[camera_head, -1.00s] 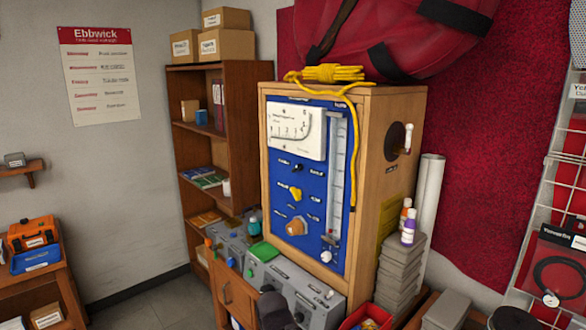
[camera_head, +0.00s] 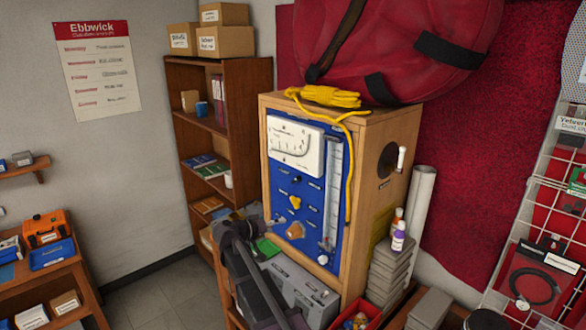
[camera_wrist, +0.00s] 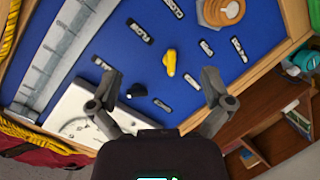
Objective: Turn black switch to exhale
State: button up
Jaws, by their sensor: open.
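The blue panel (camera_head: 312,215) is the front of a wooden cabinet. The small black switch (camera_head: 297,180) sits below the white gauge and above a yellow knob (camera_head: 295,202). In the wrist view the panel appears turned over, with the black switch (camera_wrist: 136,91) beside the left finger and the yellow knob (camera_wrist: 171,62) ahead, between the fingertips. My gripper (camera_wrist: 161,80) is open and empty, facing the panel. It seems apart from the switch, though the exact gap is unclear. The switch labels are too blurred to read with certainty.
An orange-brown knob (camera_head: 295,230) is lower on the panel. A yellow cord (camera_head: 349,175) hangs over the cabinet's right front edge. Grey boxes (camera_head: 300,285) stand below the panel. A wooden bookshelf (camera_head: 210,125) is to the left. A red bag (camera_head: 400,35) lies on top.

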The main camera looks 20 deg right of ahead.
aim_at(293, 181)
jog(key=w+a+r+t+h+p, duration=0.2)
jog(key=w+r, duration=0.3)
jog(key=r, duration=0.4)
jog(key=shift+w+a+r+h+p, duration=0.2)
jog(key=shift+a+h+p, duration=0.1)
jog(key=shift+h+p, duration=0.1)
jog(key=shift+d, duration=0.15)
jog(key=x, duration=1.3)
jog(key=shift+w+d+r, duration=0.1)
jog(key=shift+w+d, duration=0.1)
jog(key=c, duration=1.1)
